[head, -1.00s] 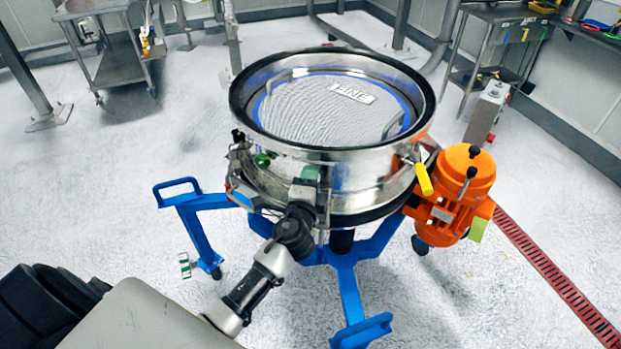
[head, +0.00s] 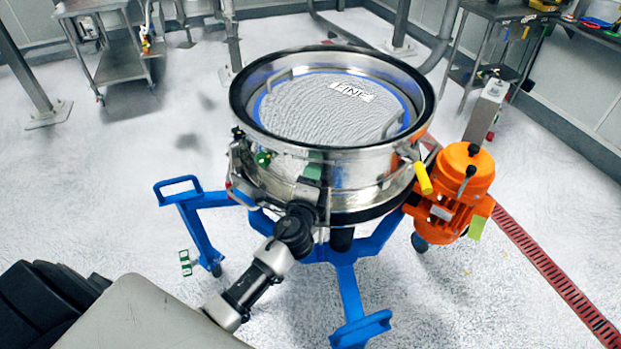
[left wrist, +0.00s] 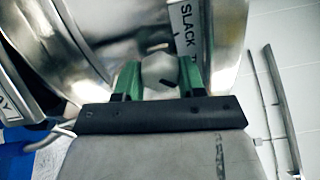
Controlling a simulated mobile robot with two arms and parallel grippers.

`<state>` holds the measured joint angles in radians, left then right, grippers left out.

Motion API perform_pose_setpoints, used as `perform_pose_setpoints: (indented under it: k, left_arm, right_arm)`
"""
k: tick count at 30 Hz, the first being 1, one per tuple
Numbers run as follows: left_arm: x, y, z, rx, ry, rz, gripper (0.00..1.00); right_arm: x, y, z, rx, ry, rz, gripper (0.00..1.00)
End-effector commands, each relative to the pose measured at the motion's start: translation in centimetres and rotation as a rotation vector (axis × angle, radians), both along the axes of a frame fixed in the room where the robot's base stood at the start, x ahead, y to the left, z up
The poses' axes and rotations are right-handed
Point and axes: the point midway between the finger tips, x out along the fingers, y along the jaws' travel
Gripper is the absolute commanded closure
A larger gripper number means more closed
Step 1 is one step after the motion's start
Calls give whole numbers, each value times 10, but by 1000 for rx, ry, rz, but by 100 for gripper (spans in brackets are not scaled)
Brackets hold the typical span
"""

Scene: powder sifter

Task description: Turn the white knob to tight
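The white knob (left wrist: 159,72) sits between the two green fingers of my left gripper (left wrist: 160,82) in the left wrist view, with a short black mark on its face. The fingers lie against both of its sides and look closed on it. A white label reading SLACK (left wrist: 187,28) is just above and to the right of the knob. In the head view my left gripper (head: 311,178) is at the front wall of the round steel sifter (head: 385,172), where the gripper hides the knob. No label reading tight is legible. My right gripper is out of view.
The sifter stands on a blue wheeled frame (head: 347,285). An orange motor (head: 461,195) and a yellow handle (head: 423,179) are at its right.

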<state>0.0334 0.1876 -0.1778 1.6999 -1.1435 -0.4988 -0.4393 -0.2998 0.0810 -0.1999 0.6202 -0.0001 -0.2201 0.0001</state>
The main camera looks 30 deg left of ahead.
Motion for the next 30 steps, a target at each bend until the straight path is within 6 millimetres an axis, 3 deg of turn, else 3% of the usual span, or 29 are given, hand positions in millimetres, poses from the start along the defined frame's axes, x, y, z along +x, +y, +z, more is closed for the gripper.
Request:
perform_pose_setpoints:
  k: [1,5,16,30]
  left_arm:
    - [0,0,-1,2,3,-1,53]
    - [0,0,-1,1,1,-1,35]
    - [-8,-3,-2,-1,1,-1,35]
    - [-90,-26,-3,-2,2,-1,35]
  right_arm:
    - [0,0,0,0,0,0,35]
    - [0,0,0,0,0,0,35]
    - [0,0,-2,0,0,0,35]
    - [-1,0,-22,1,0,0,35]
